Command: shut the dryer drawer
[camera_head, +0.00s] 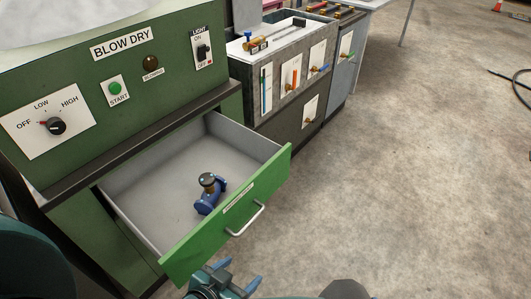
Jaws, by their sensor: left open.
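The dryer drawer (190,158) is pulled well out of the green dryer cabinet (85,215), with its grey inside showing. Its bright green front panel (185,253) has a silver bar handle (246,220) and a small label. A blue part with a dark knob (208,195) lies on the drawer floor. My left gripper (238,274) is at the bottom edge of the view, in front of the drawer front and below the handle. Its two blue fingers are apart, with nothing seen between them. It looks clear of the handle. My right gripper is not in view.
The dryer's panel has a heat knob (56,126), a start button (115,89) and a light switch (203,52). A grey sink unit with valves (292,80) stands beyond the drawer. Concrete floor (420,180) is open to the right. A dark hose (515,78) lies at far right.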

